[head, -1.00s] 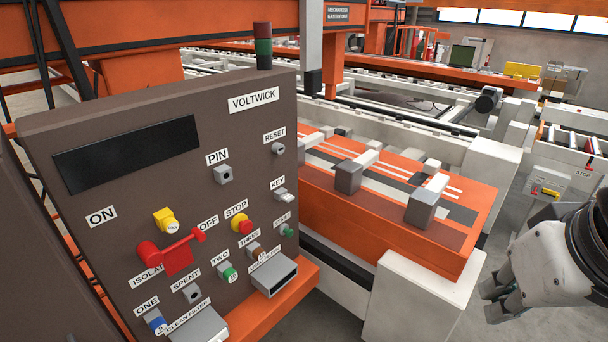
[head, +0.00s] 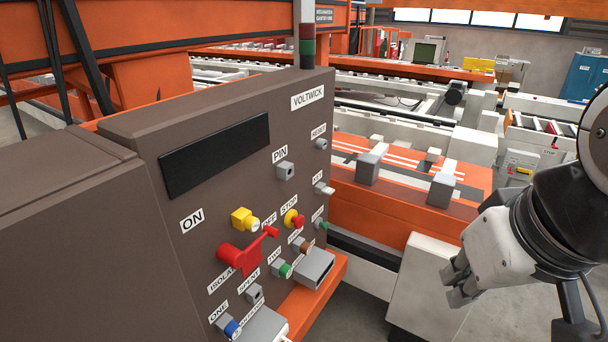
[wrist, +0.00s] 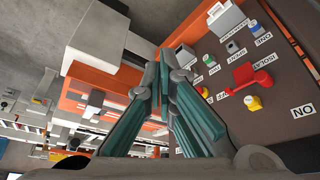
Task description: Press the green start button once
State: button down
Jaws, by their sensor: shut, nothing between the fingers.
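The brown control panel (head: 220,150) stands at the left in the head view. The small green start button (head: 321,226) is at its lower right edge, under a label too small to read now. My gripper (head: 456,284) is right of the panel, apart from it, with its fingers pointing left and down. In the wrist view the teal fingers (wrist: 164,62) are together and empty. They cover part of the panel's edge there, and I cannot make out the start button in that view.
Near the button are the red-and-yellow stop button (head: 294,219), a red isolator handle (head: 240,256), a green-ended part (head: 285,269) by TWO and a grey open box (head: 315,268). An orange bench with grey blocks (head: 442,190) stands behind. Free space lies between panel and gripper.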

aim_at(323, 225)
jog(key=w+d+f+m+t+b, duration=0.15)
jog(key=w+f, duration=0.25)
jog(key=w, duration=0.7)
jog(key=w+d+f+m+t+h+b, duration=0.1)
jog(key=w+d+f+m+b, duration=0.2)
jog(key=w, duration=0.9)
jog(key=w+d+f+m+t+b, duration=0.1)
jog(key=w+d+f+m, duration=0.3)
jog(key=w, duration=0.7)
jog(key=w+a+f+m+t+y+b, duration=0.1)
jog(key=w+f, duration=0.4)
jog(key=f, duration=0.5)
jog(key=w+a+f+m+t+y+b, duration=0.1)
jog(key=w+f+y+b, duration=0.1)
jog(key=w+f, duration=0.3)
jog(key=w+a+f+m+t+y+b, duration=0.1)
jog(key=w+f, duration=0.5)
jog(key=f, duration=0.8)
jog(key=shift+a+f+m+y+b, duration=0.35)
jog(key=shift+m+y+b, duration=0.25)
jog(key=shift+b, duration=0.1)
jog(key=w+a+b, duration=0.3)
jog(key=w+a, duration=0.2)
jog(key=a, duration=0.2)
